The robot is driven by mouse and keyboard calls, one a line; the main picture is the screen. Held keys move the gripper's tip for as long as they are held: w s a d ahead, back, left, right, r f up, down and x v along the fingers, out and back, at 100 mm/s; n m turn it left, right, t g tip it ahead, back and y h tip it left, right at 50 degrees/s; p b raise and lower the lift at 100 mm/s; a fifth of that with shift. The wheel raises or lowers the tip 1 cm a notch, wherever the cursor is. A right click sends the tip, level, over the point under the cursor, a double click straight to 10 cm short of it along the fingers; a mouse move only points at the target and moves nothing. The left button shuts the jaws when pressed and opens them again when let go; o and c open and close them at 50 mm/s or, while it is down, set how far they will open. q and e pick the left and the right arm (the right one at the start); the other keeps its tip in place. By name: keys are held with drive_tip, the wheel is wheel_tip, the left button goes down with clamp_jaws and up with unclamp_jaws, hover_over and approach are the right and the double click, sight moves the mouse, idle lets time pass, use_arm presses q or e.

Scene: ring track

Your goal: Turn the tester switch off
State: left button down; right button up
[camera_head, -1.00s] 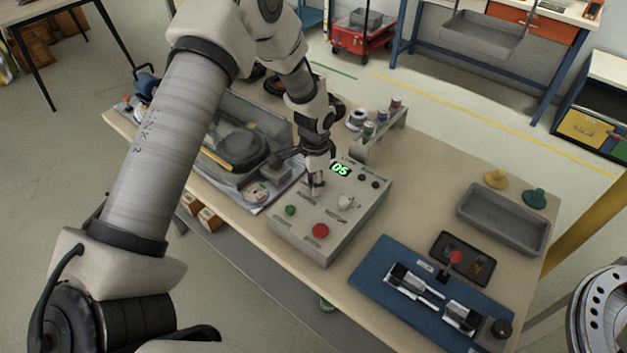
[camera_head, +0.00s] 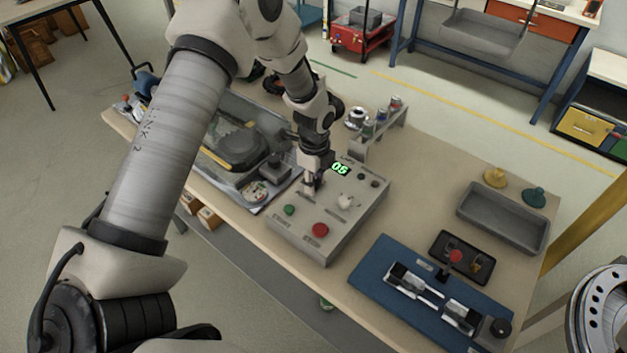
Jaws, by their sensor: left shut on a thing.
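The tester (camera_head: 340,225) is a grey box with a sloped panel near the middle of the table. Its green display (camera_head: 340,169) is lit and reads 05. The panel carries a green button (camera_head: 289,210), a red button (camera_head: 320,230) and a pale knob (camera_head: 346,201). My left gripper (camera_head: 311,189) points down at the panel's upper left, left of the display. Its fingers are shut on the tester switch, which they and the wrist mostly hide. I cannot make out the switch's position. My right gripper is not in view.
A small rack with cans (camera_head: 380,128) stands behind the tester. A clear-lidded case (camera_head: 215,165) lies to its left. A blue fixture board (camera_head: 370,284) and a grey tray (camera_head: 508,228) are to its right. Bare tabletop (camera_head: 430,185) lies between rack and tray.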

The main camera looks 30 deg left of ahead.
sight(315, 181)
use_arm(q)
drive_tip(key=shift+s+f+m, duration=0.15)
drive_tip(key=shift+m, duration=1.15)
drive_tip(key=c, duration=0.8)
unclamp_jaws()
drive_tip(key=shift+d, duration=0.1)
wheel_tip(315, 181, up, 12)
